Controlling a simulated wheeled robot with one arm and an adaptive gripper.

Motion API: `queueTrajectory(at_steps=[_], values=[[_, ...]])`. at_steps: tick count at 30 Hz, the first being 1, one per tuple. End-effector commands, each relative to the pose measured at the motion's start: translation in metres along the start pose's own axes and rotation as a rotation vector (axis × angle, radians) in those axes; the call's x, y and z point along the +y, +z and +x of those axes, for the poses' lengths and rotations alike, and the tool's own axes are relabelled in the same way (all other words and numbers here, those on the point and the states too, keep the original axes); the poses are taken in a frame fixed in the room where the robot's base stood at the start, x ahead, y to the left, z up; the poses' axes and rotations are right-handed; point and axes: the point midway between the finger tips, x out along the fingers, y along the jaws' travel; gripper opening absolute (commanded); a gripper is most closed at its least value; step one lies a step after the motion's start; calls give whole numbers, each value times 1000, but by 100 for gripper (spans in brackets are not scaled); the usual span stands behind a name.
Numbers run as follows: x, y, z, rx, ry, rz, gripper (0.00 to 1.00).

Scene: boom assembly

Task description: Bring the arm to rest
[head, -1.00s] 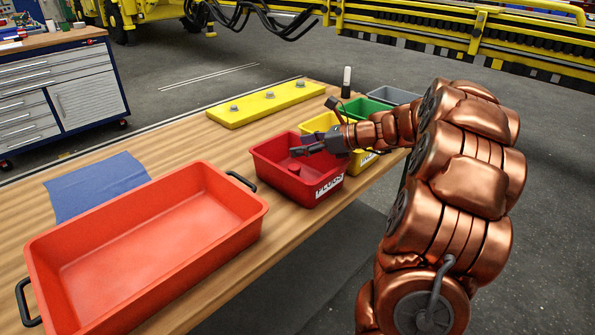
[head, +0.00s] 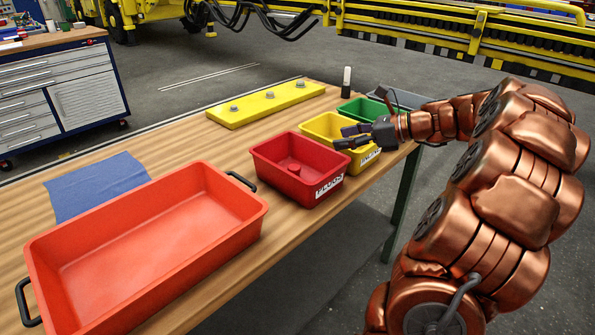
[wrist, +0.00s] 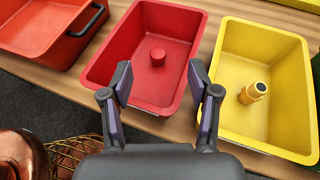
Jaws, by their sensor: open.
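My gripper (head: 352,137) is over the front of the yellow bin in the head view, at the end of my copper-coloured arm. In the wrist view my gripper (wrist: 160,82) has its two dark fingers spread apart with nothing between them. The red bin (head: 258,166) stands left of it and holds a short red cylinder (wrist: 158,56). The yellow bin (head: 310,125) holds a yellow stepped part (wrist: 252,92), best seen in the wrist view.
A large orange-red tray (head: 245,207) with black handles stands at the front left of the wooden table (head: 150,145). A blue cloth (head: 95,186), a yellow plate with several bolts (head: 265,103), a green bin (head: 365,108) and a black-and-white cylinder (head: 346,82) are also there.

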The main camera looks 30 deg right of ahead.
Motion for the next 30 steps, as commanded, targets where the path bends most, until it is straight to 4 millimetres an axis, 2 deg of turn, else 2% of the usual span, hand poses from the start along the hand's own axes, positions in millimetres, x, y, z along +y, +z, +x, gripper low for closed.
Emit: queueTrajectory(at_steps=[12,14,17,21,24,27,30], values=[[0,0,0,-1,1,0,61],[9,5,7,12,21,-25,61],[38,15,29,56,90,-108,61],[105,29,66,148,244,-309,61],[158,31,84,212,368,-471,61],[208,30,93,267,492,-642,61],[254,25,94,315,617,-816,61]])
